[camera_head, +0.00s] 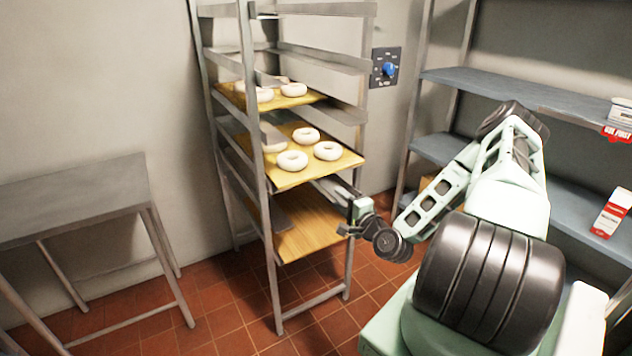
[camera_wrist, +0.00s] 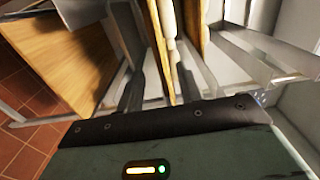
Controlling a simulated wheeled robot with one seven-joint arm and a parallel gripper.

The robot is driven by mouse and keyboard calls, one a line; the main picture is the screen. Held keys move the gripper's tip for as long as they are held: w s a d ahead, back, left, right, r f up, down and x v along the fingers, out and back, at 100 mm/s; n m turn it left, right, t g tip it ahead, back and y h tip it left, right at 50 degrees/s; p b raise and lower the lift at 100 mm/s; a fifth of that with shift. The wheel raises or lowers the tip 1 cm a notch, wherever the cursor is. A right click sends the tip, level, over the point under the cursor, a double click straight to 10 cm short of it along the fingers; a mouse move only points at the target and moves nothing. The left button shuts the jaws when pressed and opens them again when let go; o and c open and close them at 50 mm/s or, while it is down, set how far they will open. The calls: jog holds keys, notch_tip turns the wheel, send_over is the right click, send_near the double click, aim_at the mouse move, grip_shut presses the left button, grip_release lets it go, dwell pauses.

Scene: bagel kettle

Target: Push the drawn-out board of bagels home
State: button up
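The drawn-out board (camera_head: 338,168) sits at mid-height in the metal rack (camera_head: 262,130) in the head view. Its front edge sticks out past the front posts. Several pale ring bagels (camera_head: 327,151) lie on it. My gripper (camera_head: 343,222) is at the rack's front right, lower than this board's front corner. In the wrist view my gripper's (camera_wrist: 160,85) two dark fingers stand apart. Board edges show as upright strips between and beyond them, as the view is rolled. I cannot tell whether the fingers touch a board.
Another board (camera_head: 230,92) with bagels sits above. A bare board (camera_head: 310,228) sits below; it also shows in the wrist view (camera_wrist: 65,50). A steel table (camera_head: 75,195) stands left. Shelving (camera_head: 520,92) stands right, with a red-and-white box (camera_head: 612,213). A blue-knobbed wall panel (camera_head: 386,68) is behind.

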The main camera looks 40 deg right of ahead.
aim_at(315, 178)
jog(key=b+x, duration=0.2)
jog(key=x, duration=1.2)
jog(key=shift+w, duration=0.2)
jog(key=shift+b+x, duration=0.3)
jog(key=shift+x, duration=0.45)
grip_shut()
jog(key=shift+w, duration=0.15)
